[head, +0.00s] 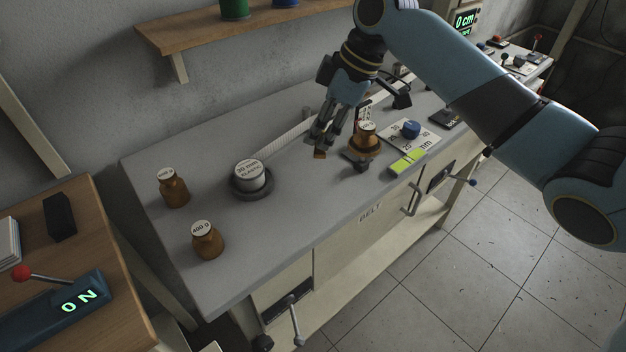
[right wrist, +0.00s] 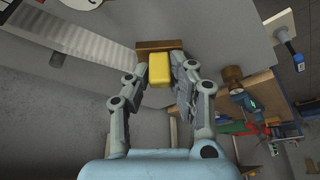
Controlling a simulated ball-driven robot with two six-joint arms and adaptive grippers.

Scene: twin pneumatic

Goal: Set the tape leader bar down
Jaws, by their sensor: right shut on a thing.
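My right gripper (head: 321,142) is over the middle of the grey bench, fingers pointing down. In the right wrist view its fingers (right wrist: 160,80) are shut on the yellow grip of the tape leader bar (right wrist: 156,68). The brown bar (right wrist: 160,44) lies across just beyond the fingertips. In the head view only a small orange-brown end of the bar (head: 320,154) shows under the fingertips, close to the bench top. I cannot tell whether it touches. A pale ribbed tape (right wrist: 95,38) runs to the left of the bar. My left gripper is not in view.
Brown bottles (head: 174,190) (head: 207,243) stand at left. Another brown bottle (head: 366,140), a dark block (head: 355,162) and a yellow-green strip (head: 407,162) are right of the gripper.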

